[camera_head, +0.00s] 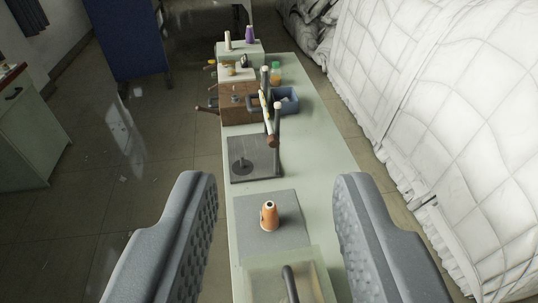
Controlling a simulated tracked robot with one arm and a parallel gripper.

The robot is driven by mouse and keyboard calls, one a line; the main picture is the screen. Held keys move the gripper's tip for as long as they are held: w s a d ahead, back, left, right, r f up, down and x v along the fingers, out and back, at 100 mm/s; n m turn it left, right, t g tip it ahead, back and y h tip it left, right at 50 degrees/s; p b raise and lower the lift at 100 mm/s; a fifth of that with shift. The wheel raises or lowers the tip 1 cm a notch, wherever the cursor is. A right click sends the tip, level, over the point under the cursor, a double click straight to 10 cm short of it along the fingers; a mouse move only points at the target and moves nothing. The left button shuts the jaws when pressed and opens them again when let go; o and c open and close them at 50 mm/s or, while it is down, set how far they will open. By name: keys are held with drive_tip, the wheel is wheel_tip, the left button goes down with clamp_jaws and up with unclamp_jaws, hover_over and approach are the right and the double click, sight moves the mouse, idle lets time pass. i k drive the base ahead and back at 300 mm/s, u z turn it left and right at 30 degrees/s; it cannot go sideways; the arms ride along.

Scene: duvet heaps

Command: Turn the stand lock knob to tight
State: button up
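A stand with a dark square base plate (263,175) is on the long pale green table, ahead of my gripper. A dark round piece with a short stem (241,166) is on the left part of the plate; it looks like a knob, but I cannot be sure it is the lock knob or tell its setting. Upright pale-topped posts (277,120) and a slanted bar rise at the plate's far right. My gripper (277,177) is wide open and empty, its grey ridged fingers left and right at the bottom of the view.
An orange thread cone (269,217) stands on a grey mat (245,238) between my fingers and the stand. A tray (318,283) with a dark curved handle is nearest. A wooden box (238,117), blue bin (287,106) and spools stand behind. White quilted duvets (440,110) heap along the right.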

sight(273, 140)
drive_tip(key=u, duration=1.35)
drive_tip(key=k, duration=1.45)
drive_tip(key=z, duration=1.5)
drive_tip(key=i, duration=1.7)
